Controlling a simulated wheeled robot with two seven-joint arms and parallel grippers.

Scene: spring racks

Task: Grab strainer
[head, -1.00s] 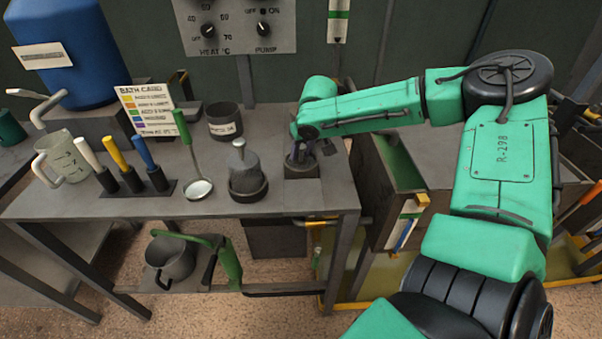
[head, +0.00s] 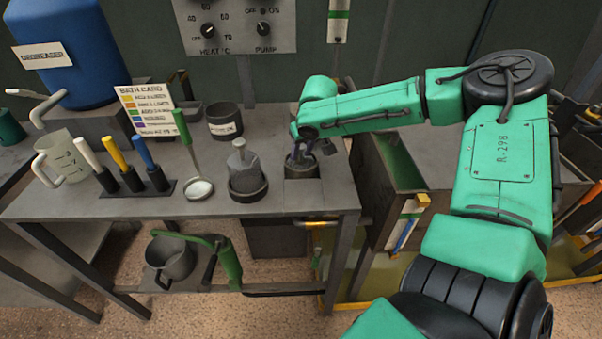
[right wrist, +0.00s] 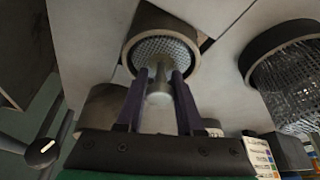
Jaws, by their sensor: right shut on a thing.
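The strainer (right wrist: 168,47) is a round mesh basket with an upright grey knob. It sits in a dark round ring at the right end of the bench in the head view (head: 302,171), where my arm and gripper partly hide it. My right gripper (right wrist: 160,90) has its two purple fingers on either side of the knob and is shut on it. In the head view the right gripper (head: 302,153) points down over the ring. My left gripper is not in view.
A second strainer with a grey knob (head: 242,167) stands in a ring close to the left. A ladle (head: 199,189), a dark cup (head: 224,120) and a rack of coloured handles (head: 140,188) stand farther left. An open-topped bin (head: 398,150) is to the right.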

